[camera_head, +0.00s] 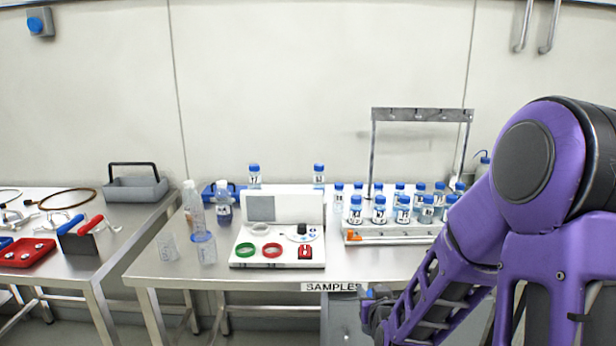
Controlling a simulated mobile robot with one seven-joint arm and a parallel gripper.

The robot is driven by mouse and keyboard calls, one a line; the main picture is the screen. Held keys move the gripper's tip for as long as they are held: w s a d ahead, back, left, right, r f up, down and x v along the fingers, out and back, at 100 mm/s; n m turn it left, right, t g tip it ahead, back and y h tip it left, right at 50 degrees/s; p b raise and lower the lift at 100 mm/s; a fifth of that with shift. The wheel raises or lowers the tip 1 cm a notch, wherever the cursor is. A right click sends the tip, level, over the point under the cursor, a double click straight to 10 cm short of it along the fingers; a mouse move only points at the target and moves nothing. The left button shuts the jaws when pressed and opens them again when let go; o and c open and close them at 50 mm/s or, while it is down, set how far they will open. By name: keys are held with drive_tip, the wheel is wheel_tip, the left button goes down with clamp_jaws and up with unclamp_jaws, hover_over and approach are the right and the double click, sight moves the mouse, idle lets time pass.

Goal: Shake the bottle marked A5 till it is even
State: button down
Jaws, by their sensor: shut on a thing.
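My gripper (374,312) is low in front of the sample table's front edge, right of the SAMPLES label, partly hidden by my own purple arm. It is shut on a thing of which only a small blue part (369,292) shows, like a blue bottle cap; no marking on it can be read. Several blue-capped bottles (379,210) with white labels stand upright in a white rack (390,238) on the table. Their markings are too small to read surely, so I cannot pick out A5.
A metal frame (374,150) rises behind the rack. A tool table (130,220) stands further left.

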drive_tip(key=shift+f+b, duration=1.85)
drive_tip(key=shift+f, duration=0.15)
